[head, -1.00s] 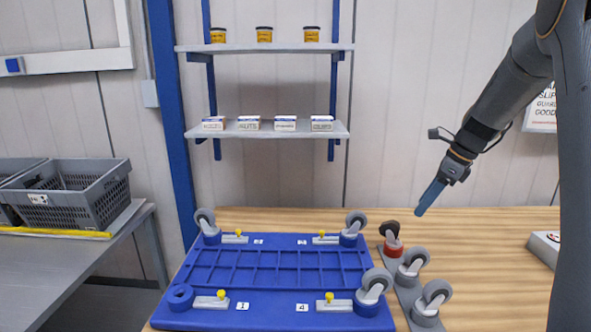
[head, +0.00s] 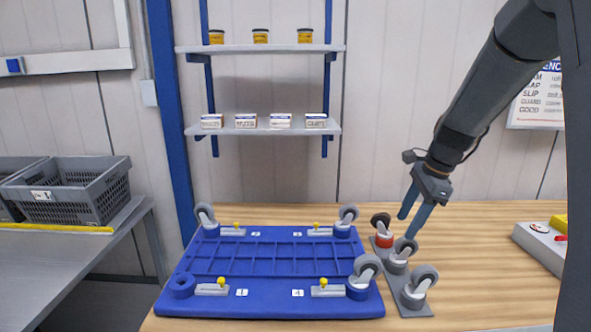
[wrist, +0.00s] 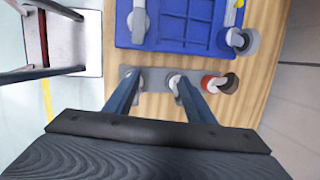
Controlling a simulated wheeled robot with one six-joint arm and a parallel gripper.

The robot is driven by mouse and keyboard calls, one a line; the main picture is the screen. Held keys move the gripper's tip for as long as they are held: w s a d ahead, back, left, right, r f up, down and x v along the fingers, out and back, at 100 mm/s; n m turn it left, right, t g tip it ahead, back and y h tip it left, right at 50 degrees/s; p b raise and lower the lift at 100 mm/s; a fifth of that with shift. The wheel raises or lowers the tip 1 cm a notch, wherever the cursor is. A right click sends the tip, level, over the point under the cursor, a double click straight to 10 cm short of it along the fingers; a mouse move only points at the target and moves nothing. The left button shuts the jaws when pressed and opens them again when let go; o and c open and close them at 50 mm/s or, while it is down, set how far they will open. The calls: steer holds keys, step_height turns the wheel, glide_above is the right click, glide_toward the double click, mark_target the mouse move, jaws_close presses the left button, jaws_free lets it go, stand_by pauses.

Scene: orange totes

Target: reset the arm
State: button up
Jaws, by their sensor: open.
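My gripper (head: 413,205) is open and empty. Its two blue fingers point down above the grey strip of casters at the right of the blue platform. In the wrist view my gripper (wrist: 160,95) shows its fingers spread, with the grey strip (wrist: 153,82) and its casters below them. No contact with a caster can be made out. One caster on the strip has a red base (head: 382,238); the others have grey bases.
The blue platform (head: 275,245) carries casters at three corners; its front-left socket (head: 181,284) is bare. Shelves (head: 262,127) with small boxes and jars stand behind. Grey bins (head: 72,190) are at left. A grey box (head: 541,243) lies at right, with wooden bench free between.

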steer(key=s+a+f+n+h, duration=0.1)
steer(key=s+a+f+n, duration=0.15)
steer(key=s+n, duration=0.4)
steer(key=s+a+f+n+h, duration=0.1)
steer(key=s+a+f+n, duration=0.1)
steer(key=s+a+n, duration=0.4)
steer(key=s+a+f+n+h, duration=0.1)
steer(key=s+f+n, duration=0.1)
steer(key=s+n, duration=0.45)
steer(key=s+f+g+b, duration=0.1)
steer(key=s+f+b, duration=0.2)
steer(key=f+b, duration=0.7)
steer(key=shift+s+a+f+m, duration=0.15)
steer(key=shift+a+f+m, duration=0.15)
steer(key=shift+f, duration=0.55)
